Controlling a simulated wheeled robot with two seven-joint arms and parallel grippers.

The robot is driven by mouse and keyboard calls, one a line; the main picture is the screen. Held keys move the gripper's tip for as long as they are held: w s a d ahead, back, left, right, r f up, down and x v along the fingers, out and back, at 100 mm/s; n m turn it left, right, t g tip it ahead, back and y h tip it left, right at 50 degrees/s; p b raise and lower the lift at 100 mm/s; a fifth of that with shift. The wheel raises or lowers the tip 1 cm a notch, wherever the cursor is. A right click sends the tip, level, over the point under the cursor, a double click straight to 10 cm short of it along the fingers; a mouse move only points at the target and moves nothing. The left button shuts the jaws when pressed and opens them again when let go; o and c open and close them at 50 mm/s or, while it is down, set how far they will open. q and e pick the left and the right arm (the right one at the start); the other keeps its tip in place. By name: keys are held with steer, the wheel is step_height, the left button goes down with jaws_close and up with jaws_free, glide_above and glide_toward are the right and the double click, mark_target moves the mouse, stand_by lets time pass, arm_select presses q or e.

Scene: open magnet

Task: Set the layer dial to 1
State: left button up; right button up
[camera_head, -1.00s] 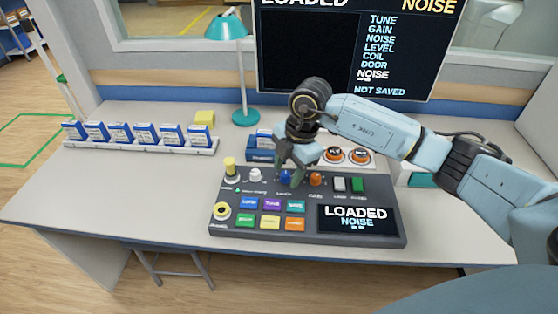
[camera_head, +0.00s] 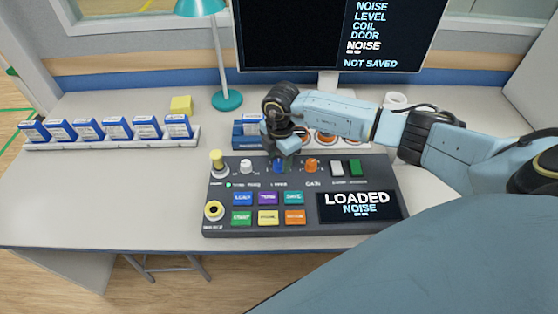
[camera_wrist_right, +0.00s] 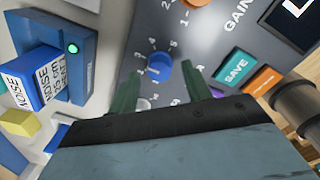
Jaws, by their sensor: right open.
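The blue layer dial (camera_head: 278,166) is in the top row of knobs on the dark console (camera_head: 218,189), between a white knob (camera_head: 246,167) and an orange knob (camera_head: 312,165). In the right wrist view the blue dial (camera_wrist_right: 159,66) has numbers around it; I cannot tell which one it points to. My right gripper (camera_head: 279,158) is over the dial from behind. In the wrist view its two green fingers (camera_wrist_right: 161,64) are apart, one on each side of the dial; contact is not clear. My left gripper is not in view.
The console screen (camera_head: 360,206) reads LOADED NOISE. A blue box (camera_head: 244,130) stands behind the console, and a rack (camera_head: 110,142) of blue cartridges is at left. A teal lamp (camera_head: 226,100) and a monitor (camera_head: 300,35) stand behind. The desk's left front is clear.

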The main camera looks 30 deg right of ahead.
steer(key=shift+f, duration=0.8)
steer(key=shift+c, duration=0.6)
steer(key=c, duration=0.9)
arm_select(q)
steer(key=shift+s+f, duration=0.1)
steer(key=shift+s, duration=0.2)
